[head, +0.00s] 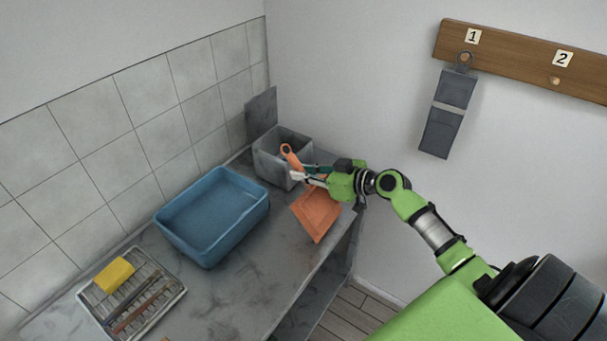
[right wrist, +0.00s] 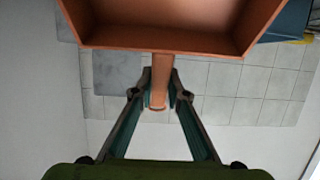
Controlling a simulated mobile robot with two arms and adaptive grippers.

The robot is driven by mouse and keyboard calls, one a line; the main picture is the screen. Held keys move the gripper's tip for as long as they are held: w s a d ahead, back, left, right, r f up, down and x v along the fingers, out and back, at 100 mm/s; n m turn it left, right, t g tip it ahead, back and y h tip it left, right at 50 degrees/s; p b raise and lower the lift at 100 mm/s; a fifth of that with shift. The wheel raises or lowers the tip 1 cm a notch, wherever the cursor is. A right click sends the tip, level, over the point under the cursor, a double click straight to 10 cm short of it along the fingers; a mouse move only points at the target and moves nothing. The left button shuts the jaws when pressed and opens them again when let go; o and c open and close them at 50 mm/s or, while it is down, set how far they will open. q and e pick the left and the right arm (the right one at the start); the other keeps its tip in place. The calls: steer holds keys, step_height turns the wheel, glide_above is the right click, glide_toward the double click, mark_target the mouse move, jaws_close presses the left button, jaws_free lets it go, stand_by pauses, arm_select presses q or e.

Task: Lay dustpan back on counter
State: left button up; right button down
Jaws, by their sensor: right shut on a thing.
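The orange dustpan (head: 317,213) is over the far right part of the grey counter (head: 262,262), by its right edge. Its handle points back toward the grey bin. My right gripper (head: 306,173) is shut on the handle. In the right wrist view, the dustpan (right wrist: 170,38) fills the top, and its handle runs down between the fingertips of my right gripper (right wrist: 160,87). The pan looks tilted; I cannot tell whether it touches the counter. My left gripper is not in view.
A grey open bin (head: 272,165) stands at the counter's far end, close to the handle. A blue basin (head: 205,240) stands left of the dustpan. A rack (head: 150,318) with a yellow sponge (head: 114,275) is at front left. A wooden peg rail (head: 510,52) holds a grey hanging thing (head: 448,112).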

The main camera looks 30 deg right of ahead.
steer(key=shift+f, duration=0.75)
steer(key=shift+f, duration=0.1)
steer(key=c, duration=2)
jaws_free()
steer(key=shift+b+v, duration=1.7)
steer(key=shift+v, duration=4.4)
steer(key=shift+w, duration=0.1)
